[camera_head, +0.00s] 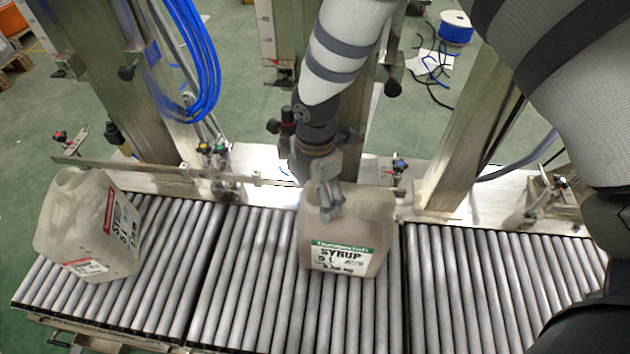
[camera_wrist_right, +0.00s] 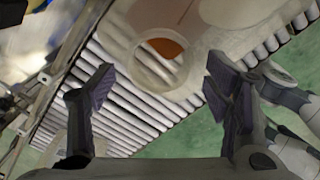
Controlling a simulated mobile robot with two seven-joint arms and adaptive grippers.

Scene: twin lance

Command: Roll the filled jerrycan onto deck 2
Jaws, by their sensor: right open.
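A jerrycan (camera_head: 345,240) with a green-headed SYRUP 5 L label stands upright on the middle roller section (camera_head: 240,270), near its right end. Its tint is pinkish-beige. My right gripper (camera_head: 328,200) is over its top in the head view and hides its mouth. In the right wrist view, my right gripper (camera_wrist_right: 160,95) is open, its two dark pads apart. An uncapped round neck (camera_wrist_right: 160,58) with orange-brown inside shows between and beyond the pads. I cannot tell whether the gripper touches the can. My left gripper is not in view.
A paler jerrycan (camera_head: 88,225) with a red-headed label stands turned on the left roller section. The right roller section (camera_head: 490,290) is clear. Steel posts (camera_head: 475,130), a guide rail (camera_head: 150,168) and blue hoses (camera_head: 190,60) stand behind the rollers.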

